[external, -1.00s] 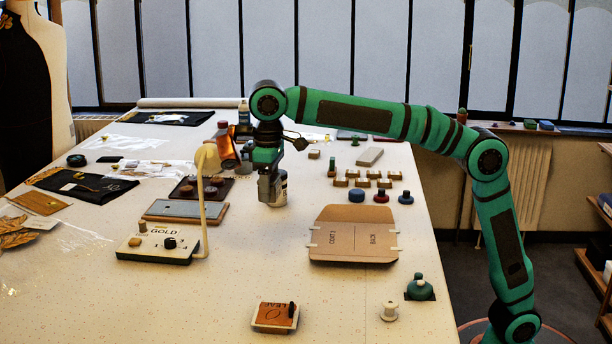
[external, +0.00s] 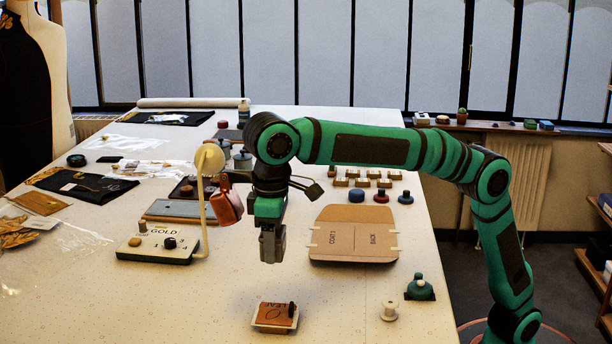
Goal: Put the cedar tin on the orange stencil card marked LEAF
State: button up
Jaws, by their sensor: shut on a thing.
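The orange stencil card marked LEAF (external: 272,314) lies in a shallow white tray at the front of the table. A small dark upright shape shows at the card's right side. My gripper (external: 272,259) points down above the table, behind the card and apart from it. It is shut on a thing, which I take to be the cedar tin. The tin is almost wholly hidden by the fingers here, and its label cannot be read. The spot where a pale tin stood earlier is bare.
The cardboard pattern piece (external: 354,235) lies right of my gripper. The GOLD box (external: 157,247) with its lamp post stands to the left. A white spool (external: 389,310) and a green knobbed thing (external: 420,289) stand front right. The table before the card is clear.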

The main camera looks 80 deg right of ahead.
aim_at(275, 313)
jog(key=shift+d+f, duration=0.15)
jog(key=shift+f, duration=7.05)
jog(key=shift+f, duration=0.15)
jog(key=o, duration=1)
notch_tip(275, 313, up, 11)
jog(key=shift+r, duration=0.65)
